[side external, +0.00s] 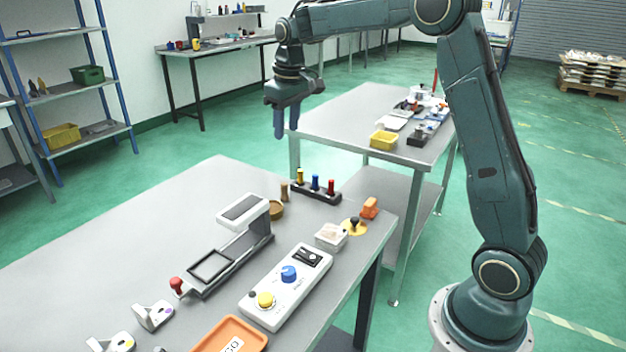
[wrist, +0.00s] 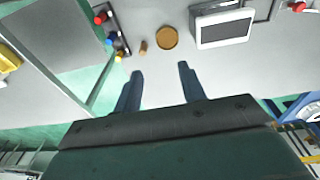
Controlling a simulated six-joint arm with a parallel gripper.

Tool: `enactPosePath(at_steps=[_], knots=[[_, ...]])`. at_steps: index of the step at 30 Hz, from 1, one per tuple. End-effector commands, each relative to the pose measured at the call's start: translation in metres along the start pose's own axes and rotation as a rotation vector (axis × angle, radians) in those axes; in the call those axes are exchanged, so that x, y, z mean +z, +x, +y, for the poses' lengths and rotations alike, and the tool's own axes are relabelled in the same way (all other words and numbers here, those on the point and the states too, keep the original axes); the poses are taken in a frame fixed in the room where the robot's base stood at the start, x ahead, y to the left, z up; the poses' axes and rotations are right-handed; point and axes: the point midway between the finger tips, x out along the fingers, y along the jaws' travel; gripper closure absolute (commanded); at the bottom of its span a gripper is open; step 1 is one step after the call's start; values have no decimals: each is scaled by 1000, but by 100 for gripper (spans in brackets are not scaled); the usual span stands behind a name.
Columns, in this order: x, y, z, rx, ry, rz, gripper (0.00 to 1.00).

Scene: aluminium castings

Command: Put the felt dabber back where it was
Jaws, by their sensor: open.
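A small tan upright piece (side external: 284,192), which may be the felt dabber, stands on the grey table beside the left end of a dark rack (side external: 317,193). It also shows in the wrist view (wrist: 143,47). The rack holds yellow, blue and red topped pieces. A round brown dish (side external: 276,209) sits just in front of the tan piece. My gripper (side external: 286,133) is open and empty, high above the table's far edge. In the wrist view its fingers (wrist: 160,70) point toward the dish and tan piece, with nothing between them.
A press-like device (side external: 238,240) and a white control box (side external: 288,285) occupy the near table. A clear tub (side external: 331,236), a yellow disc with a black knob (side external: 354,227) and an orange block (side external: 369,208) lie at right. The table's left part is clear.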

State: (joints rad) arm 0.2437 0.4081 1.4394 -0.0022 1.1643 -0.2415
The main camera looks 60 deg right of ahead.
Motion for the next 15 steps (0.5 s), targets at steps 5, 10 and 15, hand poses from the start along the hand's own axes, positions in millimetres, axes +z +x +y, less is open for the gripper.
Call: enactPosePath(at_steps=[5,10,15], knots=[[33,-34,-24,6,-2,48,59],[67,-58,-44,9,-1,92,59],[104,-75,-62,9,-1,135,59]])
